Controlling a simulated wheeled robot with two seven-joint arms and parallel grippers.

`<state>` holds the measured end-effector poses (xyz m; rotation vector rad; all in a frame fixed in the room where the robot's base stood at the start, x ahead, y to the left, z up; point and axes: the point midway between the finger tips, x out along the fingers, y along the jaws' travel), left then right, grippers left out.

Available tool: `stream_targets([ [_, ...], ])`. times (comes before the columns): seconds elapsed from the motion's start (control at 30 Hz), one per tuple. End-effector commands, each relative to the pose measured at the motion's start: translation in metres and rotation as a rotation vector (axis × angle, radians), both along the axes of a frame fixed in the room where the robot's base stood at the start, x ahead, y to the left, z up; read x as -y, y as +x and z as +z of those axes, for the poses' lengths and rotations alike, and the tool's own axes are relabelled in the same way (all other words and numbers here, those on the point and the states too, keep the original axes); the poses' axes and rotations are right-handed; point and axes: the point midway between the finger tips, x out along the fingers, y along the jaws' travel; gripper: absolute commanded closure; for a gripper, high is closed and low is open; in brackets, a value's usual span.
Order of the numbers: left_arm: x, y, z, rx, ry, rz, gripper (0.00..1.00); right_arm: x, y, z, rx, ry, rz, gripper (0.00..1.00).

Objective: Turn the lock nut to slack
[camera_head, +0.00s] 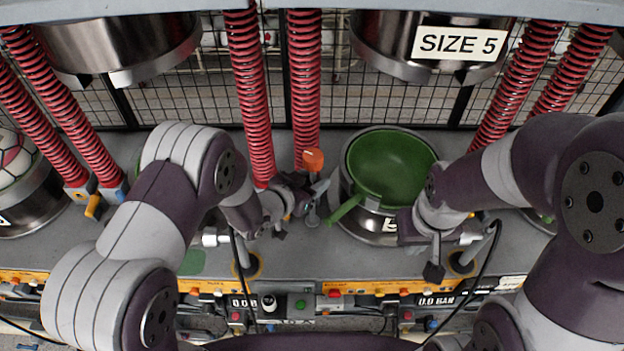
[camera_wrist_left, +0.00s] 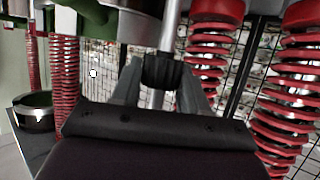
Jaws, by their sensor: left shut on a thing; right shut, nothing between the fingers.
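The lock nut (camera_wrist_left: 162,72) is a black ribbed collar on a grey upright rod in the left wrist view. My left gripper (camera_wrist_left: 160,92) is shut on it, with one grey finger on each side. In the head view, my left gripper (camera_head: 300,196) is beside the red springs at the middle of the press, just below an orange-tipped lever (camera_head: 312,160); the nut is hard to make out there. My right gripper (camera_head: 408,226) is by the front of the green bowl, shut and empty; its fingertips are small and partly hidden.
The green bowl (camera_head: 390,165) with its handle sits in a metal mould right of my left gripper. Red springs (camera_head: 252,95) stand close by. An upper mould labelled SIZE 5 (camera_head: 460,42) hangs above. Buttons and displays line the front panel (camera_head: 330,300).

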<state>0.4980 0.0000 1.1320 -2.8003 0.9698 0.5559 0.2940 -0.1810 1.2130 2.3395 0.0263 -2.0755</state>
Motion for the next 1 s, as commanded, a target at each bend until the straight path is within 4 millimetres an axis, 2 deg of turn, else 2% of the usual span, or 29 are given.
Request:
stream_targets([
  [0.27,0.002,0.0,-0.001,0.005,-0.002,0.1,0.86,0.0,0.0,-0.012,0.0,0.0,0.0,1.0],
  [0.6,0.003,0.0,-0.001,0.004,-0.004,0.391,0.86,0.0,0.0,-0.033,0.0,0.0,0.0,1.0],
  [1.0,0.003,0.001,0.003,0.003,-0.003,0.772,0.87,0.0,0.0,-0.031,0.0,0.0,0.0,1.0],
])
